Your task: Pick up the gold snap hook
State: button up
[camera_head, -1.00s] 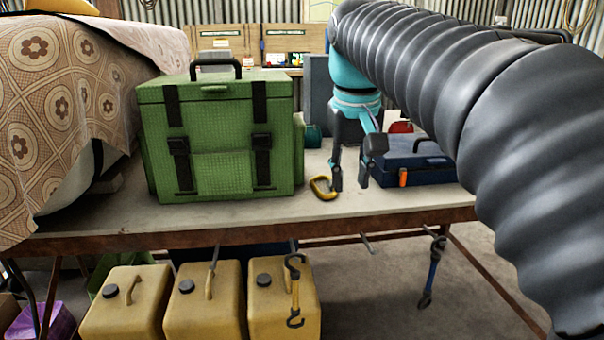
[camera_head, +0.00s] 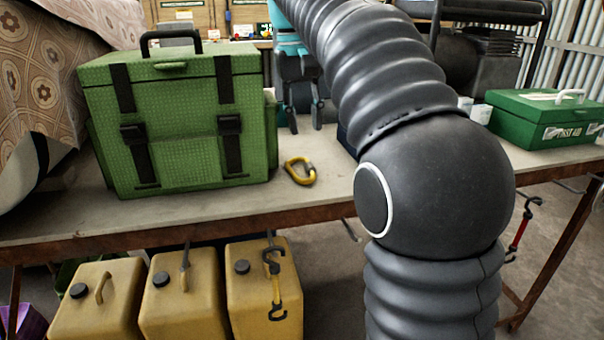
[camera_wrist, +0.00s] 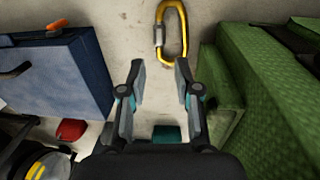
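The gold snap hook (camera_head: 299,171) lies flat on the table, just right of the green box, in the head view.
The green box (camera_head: 175,120) stands close left of the hook; its side shows in the wrist view. A blue case (camera_wrist: 55,75) stands opposite, with bare table between. A green first aid box (camera_head: 545,118) is at right. Yellow canisters (camera_head: 180,305) stand below the table.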

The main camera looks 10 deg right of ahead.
aim_at(310, 164)
jog(key=shift+s+d+f+b, duration=0.15)
jog(key=shift+f+b, duration=0.2)
jog(key=shift+f, duration=1.05)
jog(key=shift+d+f+b, duration=0.2)
jog(key=shift+f+b, duration=0.15)
jog(key=shift+f, duration=1.05)
jog(key=shift+s+d+f+b, duration=0.15)
jog(key=shift+f+b, duration=0.2)
jog(key=shift+f, duration=1.05)
jog(key=shift+w, duration=0.1)
grip_shut()
